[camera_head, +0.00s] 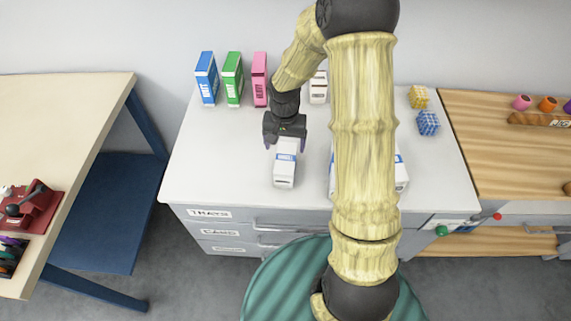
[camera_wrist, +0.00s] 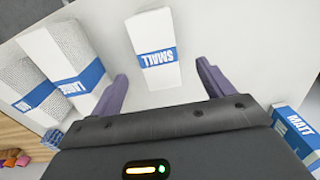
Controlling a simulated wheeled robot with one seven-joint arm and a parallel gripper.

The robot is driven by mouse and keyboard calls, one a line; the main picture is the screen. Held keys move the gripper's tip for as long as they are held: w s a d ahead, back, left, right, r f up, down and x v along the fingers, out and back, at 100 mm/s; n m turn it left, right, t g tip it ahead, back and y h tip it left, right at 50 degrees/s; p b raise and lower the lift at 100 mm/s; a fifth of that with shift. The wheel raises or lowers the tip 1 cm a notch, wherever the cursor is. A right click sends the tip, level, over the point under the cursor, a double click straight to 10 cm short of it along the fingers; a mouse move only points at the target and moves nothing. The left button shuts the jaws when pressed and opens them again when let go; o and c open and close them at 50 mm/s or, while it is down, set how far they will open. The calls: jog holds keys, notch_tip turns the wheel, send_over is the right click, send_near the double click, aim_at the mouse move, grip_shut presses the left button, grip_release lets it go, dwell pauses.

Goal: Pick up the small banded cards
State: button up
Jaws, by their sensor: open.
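The small banded cards (camera_head: 284,172) are a white stack with a blue band on the white cabinet top. In the wrist view the band on the stack (camera_wrist: 154,75) reads "SMALL". My gripper (camera_head: 285,147) is at the far end of the stack in the head view. Its two purple fingers are apart, with nothing held between them. In the wrist view the stack lies ahead of my open gripper (camera_wrist: 163,72), roughly in line with the gap between the fingertips. I cannot tell the height of the fingertips above the cabinet top.
Larger banded stacks (camera_wrist: 68,62) lie beside the small one; my arm partly hides them in the head view (camera_head: 401,174). Blue (camera_head: 207,78), green (camera_head: 233,78) and pink (camera_head: 260,79) boxes stand at the back left. The left cabinet top is clear.

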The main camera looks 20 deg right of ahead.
aim_at(286, 157)
jog(key=shift+f, duration=2.1)
jog(key=shift+f, duration=0.1)
jog(key=shift+s+d+f+p, duration=0.1)
jog(key=shift+f+p, duration=0.2)
jog(key=shift+f, duration=0.95)
jog(key=shift+s+f+p, duration=0.1)
jog(key=shift+f+p, duration=0.2)
jog(key=shift+f, duration=0.95)
jog(key=c, duration=1.2)
jog(key=shift+c, duration=0.2)
jog(key=shift+r, duration=0.2)
notch_tip(286, 157, up, 10)
jog(key=shift+f+b, duration=0.15)
jog(key=shift+b, duration=0.2)
